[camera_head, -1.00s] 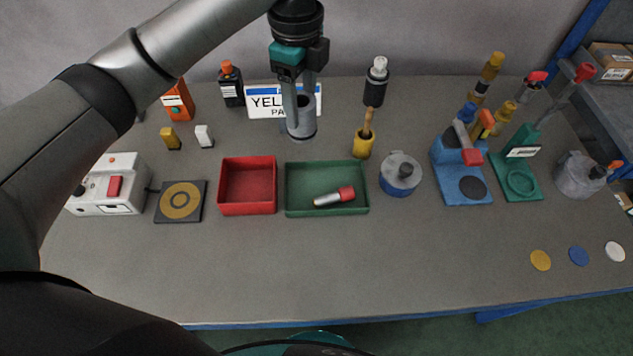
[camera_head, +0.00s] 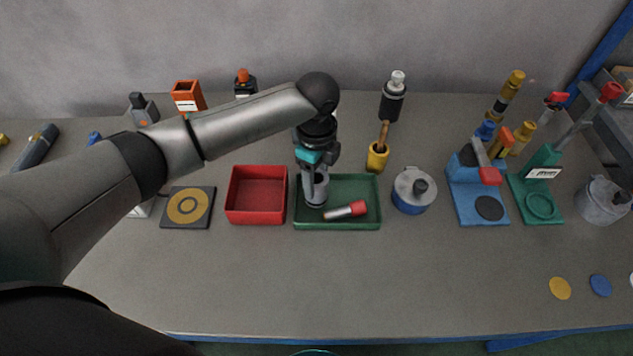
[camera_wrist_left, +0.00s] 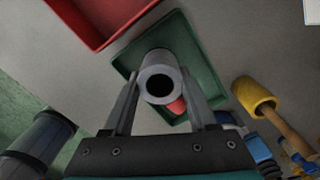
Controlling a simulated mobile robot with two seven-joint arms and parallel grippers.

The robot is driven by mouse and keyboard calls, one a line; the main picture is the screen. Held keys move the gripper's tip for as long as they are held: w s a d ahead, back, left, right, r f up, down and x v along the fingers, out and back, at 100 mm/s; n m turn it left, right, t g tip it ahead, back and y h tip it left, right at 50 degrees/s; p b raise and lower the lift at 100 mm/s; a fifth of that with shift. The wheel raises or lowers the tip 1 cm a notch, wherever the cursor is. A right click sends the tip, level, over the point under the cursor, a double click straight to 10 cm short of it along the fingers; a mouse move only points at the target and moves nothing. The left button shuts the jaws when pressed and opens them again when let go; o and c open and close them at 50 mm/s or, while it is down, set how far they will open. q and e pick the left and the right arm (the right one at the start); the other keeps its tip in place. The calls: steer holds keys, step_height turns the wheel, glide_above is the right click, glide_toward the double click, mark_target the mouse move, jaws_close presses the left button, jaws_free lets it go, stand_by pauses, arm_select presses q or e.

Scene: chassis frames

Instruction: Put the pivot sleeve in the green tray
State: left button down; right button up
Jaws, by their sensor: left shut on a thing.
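My left gripper (camera_head: 315,185) points down over the left part of the green tray (camera_head: 360,220). It is shut on a grey hollow cylinder, the pivot sleeve (camera_head: 316,193), held upright. In the left wrist view the sleeve (camera_wrist_left: 160,76) sits between the two fingers with its dark bore facing the camera, and the green tray (camera_wrist_left: 195,40) lies behind it. Whether the sleeve touches the tray floor I cannot tell. A small cylinder with a red end (camera_head: 346,210) lies in the tray, just right of the sleeve. My right gripper is not in view.
A red tray (camera_head: 257,217) stands just left of the green one. A blue and grey round pot (camera_head: 413,192) stands to its right. A yellow cup with a brush (camera_head: 377,157) is behind.

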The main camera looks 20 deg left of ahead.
arm_select(q)
steer(key=shift+f, duration=0.75)
steer(key=shift+c, duration=1)
jaws_free()
steer(key=shift+f, duration=0.15)
step_height(320, 180, up, 12)
steer(key=p, duration=0.1)
steer(key=shift+r+p, duration=0.2)
steer(key=shift+p, duration=0.1)
